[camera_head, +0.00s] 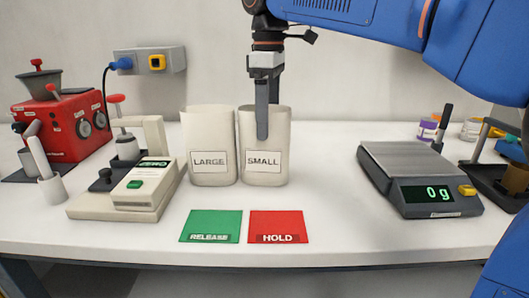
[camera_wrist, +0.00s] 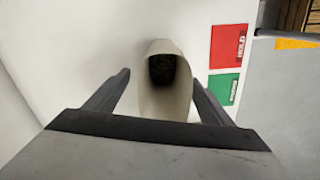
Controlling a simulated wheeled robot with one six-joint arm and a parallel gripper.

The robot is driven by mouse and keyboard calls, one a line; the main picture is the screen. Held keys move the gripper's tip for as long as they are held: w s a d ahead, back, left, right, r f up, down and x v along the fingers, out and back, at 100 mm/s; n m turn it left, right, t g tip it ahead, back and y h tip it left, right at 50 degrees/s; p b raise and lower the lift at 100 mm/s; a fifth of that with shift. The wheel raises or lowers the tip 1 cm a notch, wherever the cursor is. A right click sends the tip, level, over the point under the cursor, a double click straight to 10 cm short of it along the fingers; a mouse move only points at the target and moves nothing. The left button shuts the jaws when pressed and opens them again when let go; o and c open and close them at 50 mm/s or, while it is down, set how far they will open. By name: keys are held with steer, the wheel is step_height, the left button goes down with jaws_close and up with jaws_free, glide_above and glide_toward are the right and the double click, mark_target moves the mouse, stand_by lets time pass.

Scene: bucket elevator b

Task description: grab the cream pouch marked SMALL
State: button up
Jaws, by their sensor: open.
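The cream pouch marked SMALL (camera_head: 279,130) stands upright on the white table, its label facing the head camera. My gripper (camera_head: 262,135) points down at it, with the near finger in front of its upper face and its tip just above the label. In the wrist view, a pouch with a dark open mouth (camera_wrist: 172,100) stands between the two open fingers of my gripper (camera_wrist: 161,74).
The pouch marked LARGE (camera_head: 210,175) stands close on the left. In front lie a green RELEASE pad (camera_head: 211,222) and a red HOLD pad (camera_head: 277,222). A scale reading 0 g (camera_head: 430,195) is at right, a ZERO device (camera_head: 145,185) and red machine (camera_head: 65,125) at left.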

mark_target(265, 146)
steer(key=shift+s+a+f, duration=0.15)
steer(key=shift+s+f, duration=0.05)
steer(key=shift+f, duration=1.15)
steer(key=shift+s+a+f, duration=0.1)
steer(key=shift+s+f, duration=0.05)
steer(key=shift+f, duration=1.15)
steer(key=c, duration=1.1)
